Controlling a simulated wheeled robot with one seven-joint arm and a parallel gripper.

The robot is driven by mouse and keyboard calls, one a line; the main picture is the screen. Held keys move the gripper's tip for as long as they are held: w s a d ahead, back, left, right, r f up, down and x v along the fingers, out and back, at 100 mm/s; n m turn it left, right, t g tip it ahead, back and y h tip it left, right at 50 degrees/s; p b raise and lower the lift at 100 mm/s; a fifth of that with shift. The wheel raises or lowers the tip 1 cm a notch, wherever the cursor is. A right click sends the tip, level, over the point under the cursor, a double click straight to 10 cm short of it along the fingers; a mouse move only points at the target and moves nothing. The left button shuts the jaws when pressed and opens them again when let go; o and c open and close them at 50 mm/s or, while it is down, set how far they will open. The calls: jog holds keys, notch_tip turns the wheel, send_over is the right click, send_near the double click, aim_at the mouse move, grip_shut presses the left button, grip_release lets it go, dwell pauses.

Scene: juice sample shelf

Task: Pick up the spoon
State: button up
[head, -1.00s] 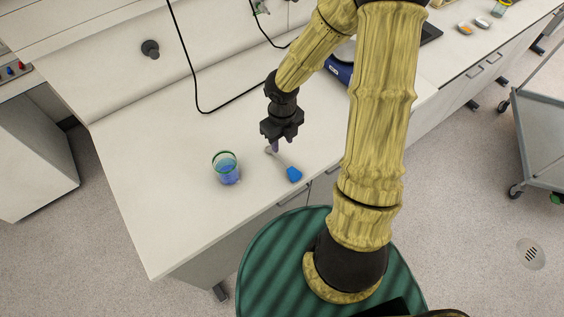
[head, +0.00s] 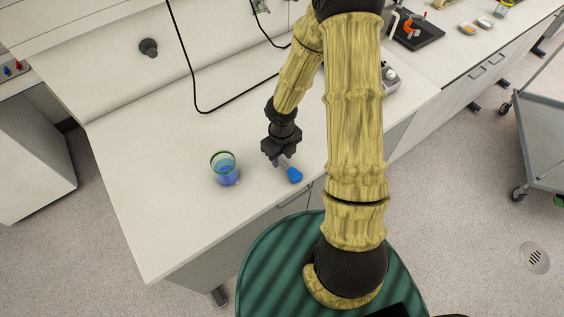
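The spoon (head: 294,175) lies on the white bench top near its front edge, with its blue end towards the edge. Its grey shaft runs up and left from the blue end, and the far part is hidden under my gripper. My gripper (head: 279,161) points down over the shaft, close to it. I cannot tell from this view whether the fingers touch the spoon or how far apart they are.
A glass beaker (head: 225,172) with blue liquid and a green rim stands left of my gripper. The white bench (head: 150,180) is clear around them on the left. A black cable (head: 198,90) hangs at the back. A grey cart (head: 548,150) stands far right.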

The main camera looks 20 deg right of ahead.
jog(key=shift+f, duration=0.55)
grip_shut()
